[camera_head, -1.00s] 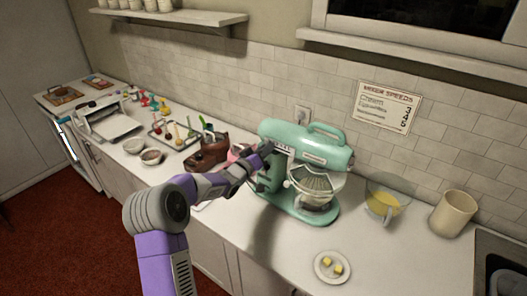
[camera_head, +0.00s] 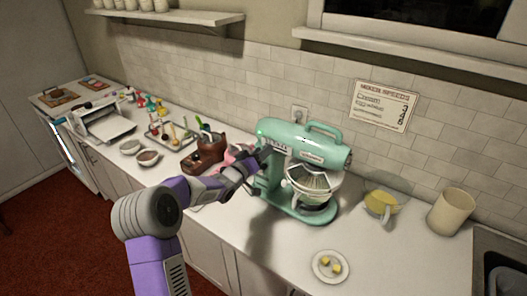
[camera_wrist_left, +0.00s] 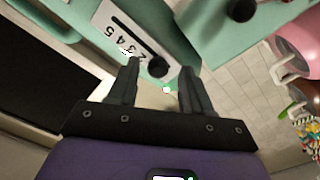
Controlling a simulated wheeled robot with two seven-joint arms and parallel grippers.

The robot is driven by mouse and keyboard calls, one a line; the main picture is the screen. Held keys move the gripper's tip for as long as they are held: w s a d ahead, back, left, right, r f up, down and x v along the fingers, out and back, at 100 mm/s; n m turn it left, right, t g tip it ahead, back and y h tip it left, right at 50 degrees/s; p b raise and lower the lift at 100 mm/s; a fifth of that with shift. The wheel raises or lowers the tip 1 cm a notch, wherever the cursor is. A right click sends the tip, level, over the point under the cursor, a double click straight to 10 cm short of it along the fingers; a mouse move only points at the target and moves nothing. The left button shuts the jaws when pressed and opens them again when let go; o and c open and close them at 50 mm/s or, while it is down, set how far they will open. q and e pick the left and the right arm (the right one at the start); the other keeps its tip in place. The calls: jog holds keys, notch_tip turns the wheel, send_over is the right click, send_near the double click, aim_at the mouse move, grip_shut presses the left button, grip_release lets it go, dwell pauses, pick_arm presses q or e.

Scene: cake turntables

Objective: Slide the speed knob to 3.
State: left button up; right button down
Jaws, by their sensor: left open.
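The mint-green stand mixer (camera_head: 300,142) stands on the counter. In the left wrist view its white speed plate (camera_wrist_left: 125,38) has a dark slot and printed numbers; 3, 4 and 5 can be made out. The round black speed knob (camera_wrist_left: 157,67) sits at the low-number end of the slot, away from the 3. My left gripper (camera_wrist_left: 160,88) is open, with one finger on either side of the knob in that view; contact cannot be seen. In the head view my left gripper (camera_head: 264,157) is at the mixer's left side. My right gripper is not in view.
A speed card (camera_head: 382,106) hangs on the tiled wall. A cup with yellow contents (camera_head: 381,203), a beige canister (camera_head: 452,211) and a plate with yellow pieces (camera_head: 330,266) are right of and before the mixer. A brown item (camera_head: 205,154) stands left of it.

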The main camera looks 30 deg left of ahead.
pick_arm(q)
jog(key=s, duration=0.6)
jog(key=shift+a, duration=0.2)
